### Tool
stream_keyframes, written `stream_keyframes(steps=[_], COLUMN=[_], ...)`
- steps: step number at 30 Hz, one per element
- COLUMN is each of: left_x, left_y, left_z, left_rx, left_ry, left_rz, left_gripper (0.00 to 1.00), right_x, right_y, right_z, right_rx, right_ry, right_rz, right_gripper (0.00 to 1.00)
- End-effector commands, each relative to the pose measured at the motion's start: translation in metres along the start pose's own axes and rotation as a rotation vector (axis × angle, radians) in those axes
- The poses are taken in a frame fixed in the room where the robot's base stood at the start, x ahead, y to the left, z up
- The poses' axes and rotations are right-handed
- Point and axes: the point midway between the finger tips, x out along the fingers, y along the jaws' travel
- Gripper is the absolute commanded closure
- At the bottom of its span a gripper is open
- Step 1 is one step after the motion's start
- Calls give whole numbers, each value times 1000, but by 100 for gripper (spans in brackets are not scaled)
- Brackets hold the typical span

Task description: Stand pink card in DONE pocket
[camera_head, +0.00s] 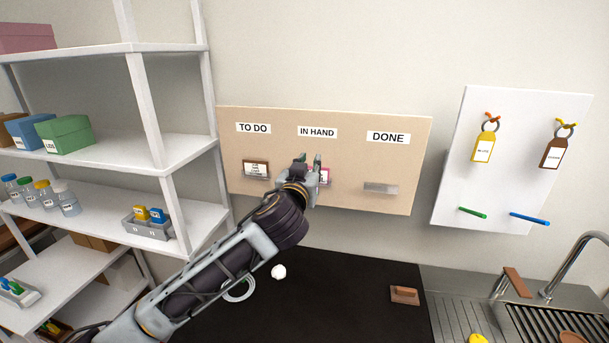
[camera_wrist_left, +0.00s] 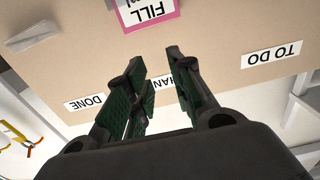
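The pink-edged card (camera_head: 325,175) is under the IN HAND label on the tan board, mostly hidden behind my left gripper in the head view. In the left wrist view, the card (camera_wrist_left: 150,14) appears upside down at the top edge, with "FILL" readable and its far part cut off. My left gripper (camera_head: 309,160) is in front of the board beside the card. In the left wrist view, its fingers (camera_wrist_left: 155,62) are apart with nothing between them. The DONE pocket (camera_head: 381,188) looks empty; it also shows in the left wrist view (camera_wrist_left: 32,36). My right gripper is out of view.
A dark-edged card (camera_head: 256,168) sits in the TO DO pocket. A white shelf (camera_head: 150,155) stands left. A pegboard (camera_head: 510,190) with hanging tags is at right.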

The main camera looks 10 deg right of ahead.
Motion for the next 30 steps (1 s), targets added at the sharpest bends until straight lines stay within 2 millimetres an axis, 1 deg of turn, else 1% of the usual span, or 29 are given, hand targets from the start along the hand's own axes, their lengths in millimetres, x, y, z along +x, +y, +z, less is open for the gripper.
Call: stream_keyframes(steps=[1,9,15,20,30], left_x=[-5,-31,-43,-46,-46], left_y=[0,0,0,-1,-1], left_z=[0,0,0,0,0], left_rx=[-1,-1,0,1,0], left_ry=[0,0,0,0,-1], left_rz=[0,0,-1,-2,-2], left_gripper=[77,77,77,77,77], right_x=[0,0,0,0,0], right_y=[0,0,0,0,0], right_z=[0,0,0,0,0], right_rx=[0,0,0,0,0], right_ry=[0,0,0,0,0], right_rz=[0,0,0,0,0], right_gripper=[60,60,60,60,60])
